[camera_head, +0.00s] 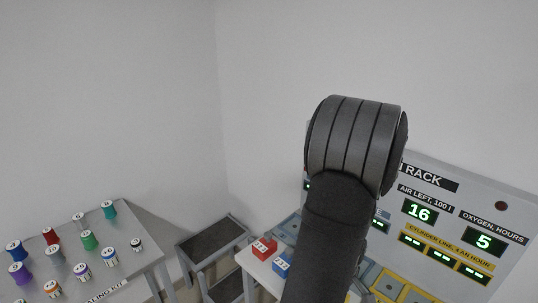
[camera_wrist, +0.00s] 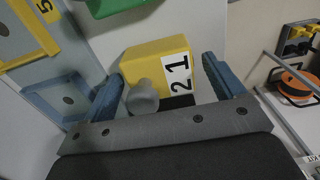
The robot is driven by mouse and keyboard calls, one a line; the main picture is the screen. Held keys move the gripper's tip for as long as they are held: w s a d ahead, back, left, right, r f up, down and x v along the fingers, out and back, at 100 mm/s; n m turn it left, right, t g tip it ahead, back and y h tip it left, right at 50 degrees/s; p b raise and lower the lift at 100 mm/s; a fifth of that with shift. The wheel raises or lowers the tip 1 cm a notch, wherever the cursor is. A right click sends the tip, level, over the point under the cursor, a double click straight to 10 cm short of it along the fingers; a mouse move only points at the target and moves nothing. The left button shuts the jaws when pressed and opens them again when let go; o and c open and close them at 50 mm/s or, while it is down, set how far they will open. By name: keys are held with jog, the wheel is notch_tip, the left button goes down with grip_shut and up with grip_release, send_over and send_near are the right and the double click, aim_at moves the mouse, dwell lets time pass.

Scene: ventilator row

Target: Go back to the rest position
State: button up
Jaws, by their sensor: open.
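My gripper (camera_wrist: 163,69) shows in the wrist view with its two blue fingers well apart, so it is open. A yellow block (camera_wrist: 150,55) with a white label reading 21 and a grey knob (camera_wrist: 142,98) lies between the fingers in the picture. I cannot tell whether either finger touches it. In the head view my dark arm rises in front of the panel, and my gripper is hidden behind it.
A grey panel (camera_head: 510,205) with green displays reading 16 and 5 stands at the right. Red (camera_head: 264,248) and blue (camera_head: 282,264) blocks lie left of my arm. A table (camera_head: 130,268) with several coloured spools stands at the left, beside a dark-topped stand (camera_head: 212,240). A green block (camera_wrist: 112,6) shows in the wrist view.

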jog(key=shift+r, duration=0.65)
